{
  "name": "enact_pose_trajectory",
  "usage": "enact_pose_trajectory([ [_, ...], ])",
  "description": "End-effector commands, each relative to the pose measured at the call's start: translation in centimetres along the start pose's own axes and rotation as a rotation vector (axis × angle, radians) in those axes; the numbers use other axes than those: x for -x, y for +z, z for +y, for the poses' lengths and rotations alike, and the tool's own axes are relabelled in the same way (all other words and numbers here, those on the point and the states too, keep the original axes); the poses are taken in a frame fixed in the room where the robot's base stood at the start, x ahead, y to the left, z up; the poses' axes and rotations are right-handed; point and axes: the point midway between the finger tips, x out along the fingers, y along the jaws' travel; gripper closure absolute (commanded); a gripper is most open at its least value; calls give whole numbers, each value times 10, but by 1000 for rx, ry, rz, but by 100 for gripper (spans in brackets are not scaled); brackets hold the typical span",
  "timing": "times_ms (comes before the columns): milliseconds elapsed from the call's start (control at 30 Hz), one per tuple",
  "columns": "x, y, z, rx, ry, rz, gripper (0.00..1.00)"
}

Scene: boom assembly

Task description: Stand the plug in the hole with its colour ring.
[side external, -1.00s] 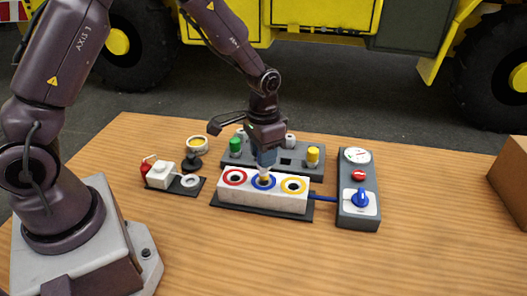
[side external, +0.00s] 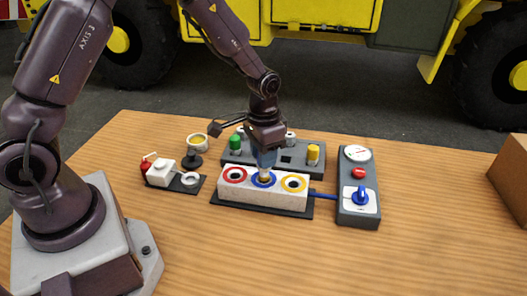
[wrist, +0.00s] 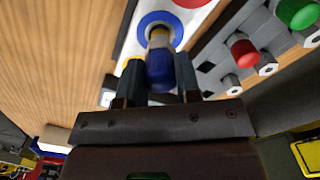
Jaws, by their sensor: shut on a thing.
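My gripper (side external: 265,160) is over the middle of a white block (side external: 229,195). In the wrist view, its fingers (wrist: 160,84) are shut on the sides of a blue plug (wrist: 160,72) with a metallic lower end. That end is at the hole inside the blue ring (wrist: 176,27) and covers part of it. I cannot tell how deep it sits. The blue ring also shows in the side view (side external: 256,183), left of the yellow ring (side external: 284,188) and right of the red ring (side external: 235,181).
Behind the block, a grey rack (side external: 288,171) holds a green plug (side external: 235,142) and a yellow plug (side external: 313,153); a red one (wrist: 243,52) shows in the wrist view. A control box (side external: 358,217) with a blue knob stands right. Small parts (side external: 160,173) lie left. The front table is clear.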

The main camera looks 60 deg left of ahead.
Motion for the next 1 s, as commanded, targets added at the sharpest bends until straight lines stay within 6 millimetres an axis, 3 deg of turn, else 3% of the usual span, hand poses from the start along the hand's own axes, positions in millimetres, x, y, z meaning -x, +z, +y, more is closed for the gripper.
enact_pose_trajectory([
  [1000,-5,0,0,0,0,0,92],
])
